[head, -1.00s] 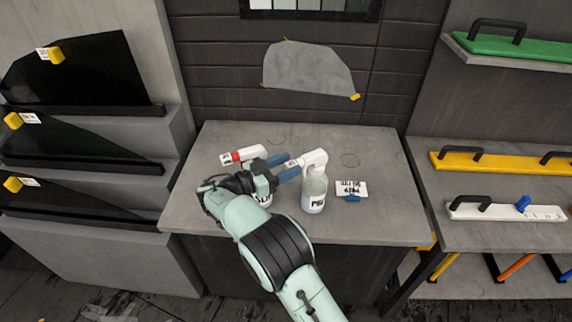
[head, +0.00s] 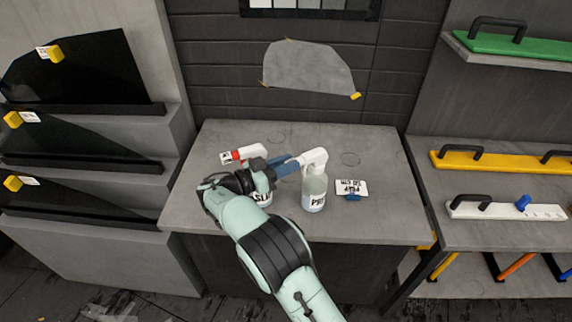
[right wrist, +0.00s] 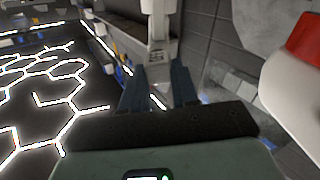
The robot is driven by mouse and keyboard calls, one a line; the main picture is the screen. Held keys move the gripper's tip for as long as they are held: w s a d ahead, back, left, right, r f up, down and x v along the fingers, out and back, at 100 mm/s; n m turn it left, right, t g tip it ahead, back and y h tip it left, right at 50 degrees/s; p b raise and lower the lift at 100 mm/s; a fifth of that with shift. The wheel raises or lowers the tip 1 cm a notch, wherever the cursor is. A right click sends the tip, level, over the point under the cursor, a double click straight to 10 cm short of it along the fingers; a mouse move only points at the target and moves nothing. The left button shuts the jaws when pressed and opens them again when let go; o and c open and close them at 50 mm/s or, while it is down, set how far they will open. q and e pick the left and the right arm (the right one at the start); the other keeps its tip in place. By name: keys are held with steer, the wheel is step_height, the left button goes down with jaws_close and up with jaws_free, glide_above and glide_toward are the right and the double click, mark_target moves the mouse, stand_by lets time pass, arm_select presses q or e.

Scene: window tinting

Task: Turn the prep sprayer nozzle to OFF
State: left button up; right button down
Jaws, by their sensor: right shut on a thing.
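The prep sprayer (head: 314,190) is a clear bottle with a white trigger head and a label starting "PR". It stands upright on the grey worktop, its head pointing left. My right gripper (head: 289,167) reaches in from the left and is shut on its nozzle, which the blue fingers mostly hide. I cannot read the nozzle's setting. In the right wrist view, the fingers (right wrist: 160,85) sit on both sides of the white sprayer head (right wrist: 158,20). My left gripper is not in view.
Another sprayer with a red-collared white head (head: 246,153) stands close left, partly behind my right arm; its head also fills the right wrist view's right edge (right wrist: 292,90). A white card (head: 352,185) lies right of the prep sprayer. The worktop's right side (head: 385,218) is clear.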

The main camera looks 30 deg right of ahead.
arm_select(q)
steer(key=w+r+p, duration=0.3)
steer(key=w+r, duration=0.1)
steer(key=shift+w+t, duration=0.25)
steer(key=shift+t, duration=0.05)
arm_select(e)
steer(key=shift+s+f+n, duration=0.1)
steer(key=shift+f+n, duration=0.2)
steer(key=shift+n, duration=5.35)
steer(key=shift+w+f+n, duration=0.1)
steer(key=shift+f+n, duration=0.2)
steer(key=shift+n, duration=5.3)
steer(key=shift+s+f+n, duration=0.1)
steer(key=shift+f+n, duration=0.2)
steer(key=shift+n, duration=5.35)
